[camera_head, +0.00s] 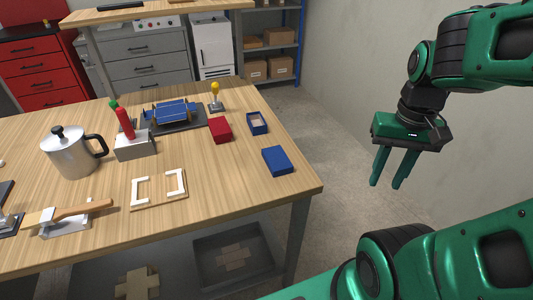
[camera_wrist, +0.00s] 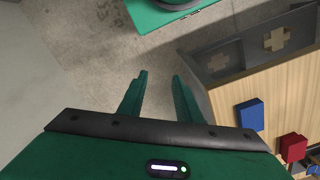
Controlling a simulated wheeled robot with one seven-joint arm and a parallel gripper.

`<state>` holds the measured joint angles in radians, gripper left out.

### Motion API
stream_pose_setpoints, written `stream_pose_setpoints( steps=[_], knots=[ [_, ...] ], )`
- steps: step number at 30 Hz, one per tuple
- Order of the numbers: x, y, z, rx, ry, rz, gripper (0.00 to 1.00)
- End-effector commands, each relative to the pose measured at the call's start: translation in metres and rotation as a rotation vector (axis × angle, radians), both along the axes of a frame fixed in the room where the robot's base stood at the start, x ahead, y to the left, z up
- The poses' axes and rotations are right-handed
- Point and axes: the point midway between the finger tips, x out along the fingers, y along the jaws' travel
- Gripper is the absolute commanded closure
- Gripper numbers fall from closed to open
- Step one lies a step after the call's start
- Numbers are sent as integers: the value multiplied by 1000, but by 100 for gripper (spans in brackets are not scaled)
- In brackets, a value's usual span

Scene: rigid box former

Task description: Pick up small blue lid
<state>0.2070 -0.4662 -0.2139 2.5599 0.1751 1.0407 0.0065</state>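A solid-topped blue piece (camera_head: 277,161), which looks like the small blue lid, lies near the right front corner of the wooden table (camera_head: 222,185). It also shows in the wrist view as a blue block (camera_wrist: 250,114) at the right. A hollow blue box (camera_head: 257,123), open at the top, sits just behind it. My gripper (camera_head: 386,184) is open and empty, off to the right of the table over the floor, with its fingers pointing down. In the wrist view my gripper (camera_wrist: 160,75) has nothing between its fingers.
A red box (camera_head: 220,130) sits left of the hollow blue box. Table around the blue piece is clear.

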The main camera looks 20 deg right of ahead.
Motion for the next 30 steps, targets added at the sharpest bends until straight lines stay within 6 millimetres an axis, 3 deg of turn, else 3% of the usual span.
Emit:
stream_pose_setpoints(
  steps=[9,12,14,18,24,30],
  knots=[
    [0,0,0,0,0,0,66],
    [-8,1,5,3,-15,23,42],
    [-2,3,8,9,-21,75,28],
    [39,20,14,48,-46,372,0],
    [125,60,25,139,-147,1064,0],
    [188,103,28,214,-295,1681,0]
  ],
)
